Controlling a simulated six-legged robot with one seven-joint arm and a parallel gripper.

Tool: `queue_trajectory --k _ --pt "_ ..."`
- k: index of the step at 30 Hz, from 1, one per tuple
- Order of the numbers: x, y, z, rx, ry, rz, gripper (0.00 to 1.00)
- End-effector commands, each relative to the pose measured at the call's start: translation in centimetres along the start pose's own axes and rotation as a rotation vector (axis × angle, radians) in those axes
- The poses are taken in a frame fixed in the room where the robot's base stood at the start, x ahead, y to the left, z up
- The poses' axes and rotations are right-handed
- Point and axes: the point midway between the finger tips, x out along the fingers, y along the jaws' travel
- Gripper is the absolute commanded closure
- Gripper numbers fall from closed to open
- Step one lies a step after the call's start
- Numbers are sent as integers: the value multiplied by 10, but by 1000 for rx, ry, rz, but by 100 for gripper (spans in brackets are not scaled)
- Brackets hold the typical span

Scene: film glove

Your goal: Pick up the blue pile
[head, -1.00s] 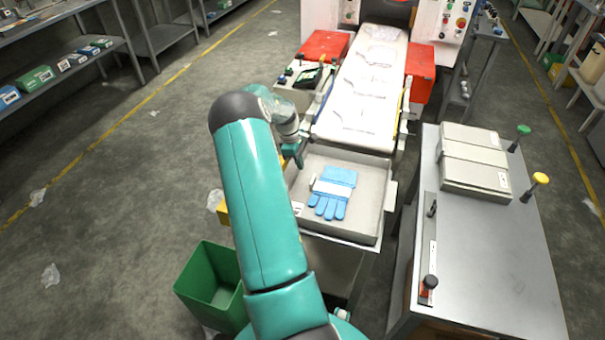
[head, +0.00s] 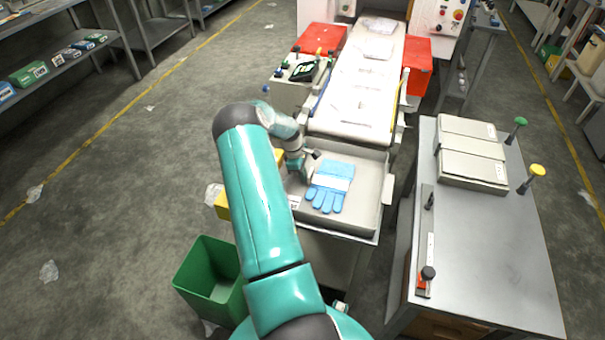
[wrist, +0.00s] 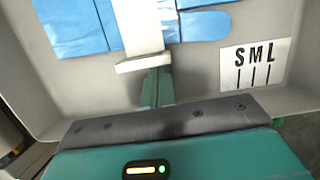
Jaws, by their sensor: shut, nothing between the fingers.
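The blue pile is a flat stack of blue gloves (head: 327,198) with a white band around it. It lies in the grey tray (head: 362,215) at the end of the conveyor. In the wrist view the blue pile (wrist: 75,28) and its white band (wrist: 138,25) fill the top, partly out of frame. My gripper (head: 306,168) is at the left side of the pile, low over the tray. In the wrist view my gripper (wrist: 156,82) is shut and empty, its teal fingers by the end of the band. I cannot tell whether they touch it.
A size label marked S M L (wrist: 256,64) is on the tray beside the pile. The conveyor (head: 366,90) runs behind the tray. A green bin (head: 207,275) stands on the floor at front left. A grey workbench (head: 480,240) is at the right.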

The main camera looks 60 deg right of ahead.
Motion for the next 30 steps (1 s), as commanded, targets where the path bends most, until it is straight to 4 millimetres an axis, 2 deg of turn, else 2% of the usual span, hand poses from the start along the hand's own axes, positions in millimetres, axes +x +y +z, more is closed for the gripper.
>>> queue_trajectory --k 9,12,24,30 --pt "11 0 44 4 1 -2 100" --pt "13 0 52 1 0 -2 100" --pt "11 0 52 0 0 0 100" --pt "-9 -2 46 -2 1 2 100"
